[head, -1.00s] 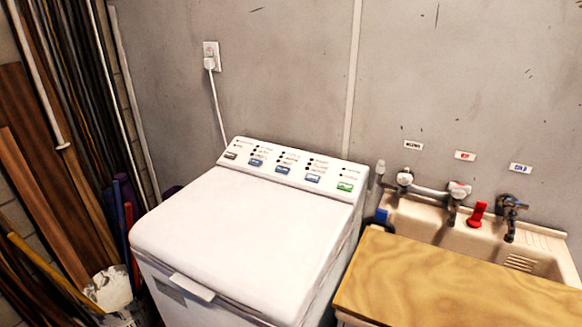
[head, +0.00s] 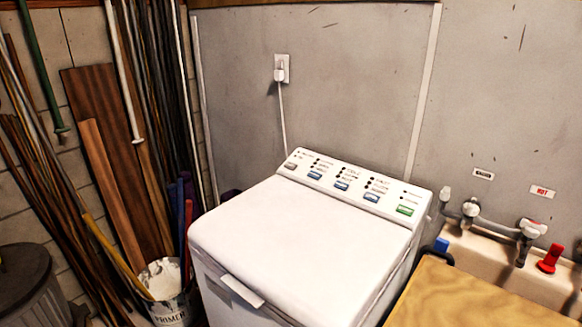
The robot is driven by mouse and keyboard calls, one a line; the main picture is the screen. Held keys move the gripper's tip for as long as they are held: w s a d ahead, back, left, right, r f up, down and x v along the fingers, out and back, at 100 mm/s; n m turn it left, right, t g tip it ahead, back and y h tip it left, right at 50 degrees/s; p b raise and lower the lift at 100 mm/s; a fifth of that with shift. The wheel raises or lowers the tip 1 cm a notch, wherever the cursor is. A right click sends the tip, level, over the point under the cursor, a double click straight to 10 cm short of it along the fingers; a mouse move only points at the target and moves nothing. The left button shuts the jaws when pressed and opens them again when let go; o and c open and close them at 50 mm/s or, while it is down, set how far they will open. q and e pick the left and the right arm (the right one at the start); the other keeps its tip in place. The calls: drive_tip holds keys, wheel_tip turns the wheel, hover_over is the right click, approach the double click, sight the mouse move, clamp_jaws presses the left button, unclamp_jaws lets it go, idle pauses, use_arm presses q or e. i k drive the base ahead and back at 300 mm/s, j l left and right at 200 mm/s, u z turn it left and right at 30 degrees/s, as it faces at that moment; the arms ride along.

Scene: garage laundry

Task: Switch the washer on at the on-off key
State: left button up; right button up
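The white top-loading washer (head: 300,238) stands against the grey wall in the head view, with its lid shut. Its sloped control panel (head: 355,186) runs along the back of the top. The panel carries a grey key (head: 291,166) at the left end, three blue keys (head: 342,184) along the middle and a green key (head: 404,210) at the right end. The labels beside the keys are too small to read, so I cannot tell which is the on-off key. Neither of my grippers is in view.
A wooden board (head: 470,295) and a sink (head: 490,252) with taps (head: 529,232) are at the right. A primer bucket (head: 166,290), leaning planks (head: 108,165) and a dark bin (head: 32,285) are at the left. The washer's plug sits in a wall outlet (head: 281,68).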

sight(292, 166)
drive_tip(key=i+j, duration=0.15)
drive_tip(key=j, duration=0.25)
drive_tip(key=i+j+u, duration=0.15)
drive_tip(key=j, duration=0.25)
drive_tip(key=i+j, duration=0.2)
drive_tip(key=j, duration=0.2)
drive_tip(key=i+j+u, duration=0.1)
drive_tip(key=j, duration=0.25)
drive_tip(key=i+j, duration=0.3)
drive_tip(key=j+u, duration=0.05)
drive_tip(key=j, duration=0.05)
